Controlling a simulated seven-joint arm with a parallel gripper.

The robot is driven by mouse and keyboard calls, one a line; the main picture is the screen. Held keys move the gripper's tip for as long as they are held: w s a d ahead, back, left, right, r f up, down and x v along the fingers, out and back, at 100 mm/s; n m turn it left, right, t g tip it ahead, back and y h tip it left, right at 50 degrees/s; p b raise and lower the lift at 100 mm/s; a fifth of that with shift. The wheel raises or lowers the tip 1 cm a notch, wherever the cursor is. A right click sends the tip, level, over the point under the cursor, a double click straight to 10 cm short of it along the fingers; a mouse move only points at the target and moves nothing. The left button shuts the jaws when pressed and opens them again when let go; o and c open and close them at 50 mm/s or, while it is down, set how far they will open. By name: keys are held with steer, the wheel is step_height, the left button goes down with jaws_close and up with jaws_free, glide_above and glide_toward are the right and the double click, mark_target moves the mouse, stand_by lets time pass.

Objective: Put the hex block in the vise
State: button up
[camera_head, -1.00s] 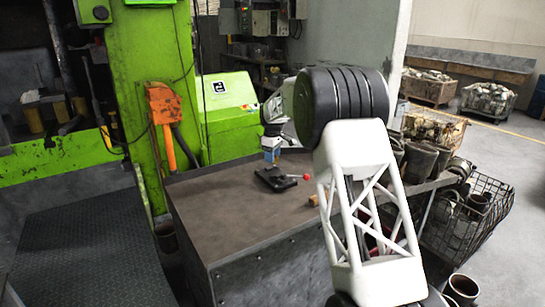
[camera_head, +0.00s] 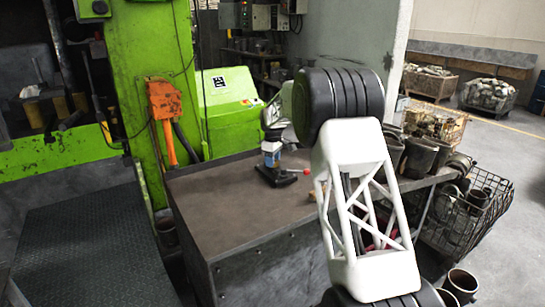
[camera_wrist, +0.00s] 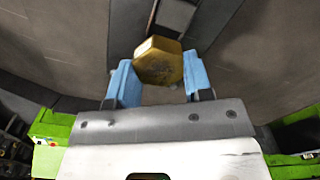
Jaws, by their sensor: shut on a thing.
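The hex block (camera_wrist: 159,62) is brass-coloured and sits between the two blue fingers of my gripper (camera_wrist: 158,82) in the wrist view. My gripper is shut on it. In the head view my gripper (camera_head: 271,160) points down right at the black vise (camera_head: 276,177), which stands on the dark bench and has a red-tipped handle. The gripper overlaps the vise in this view, and the block itself is hidden there. I cannot tell whether the block touches the vise. In the wrist view, dark grey parts show behind the block, blurred.
The bench top (camera_head: 225,205) is clear to the left and front of the vise. A small brown piece lies near its right side, partly behind my arm. The green press (camera_head: 155,100) and an orange box (camera_head: 163,101) stand at the left. Wire baskets (camera_head: 465,210) stand at the right.

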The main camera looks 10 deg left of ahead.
steer(key=shift+f, duration=0.55)
steer(key=shift+f, duration=0.25)
steer(key=o, duration=1.2)
steer(key=shift+f, duration=0.15)
steer(key=shift+r, duration=0.3)
steer(key=shift+r, duration=2.5)
steer(key=shift+r, duration=0.15)
steer(key=shift+r, duration=1.35)
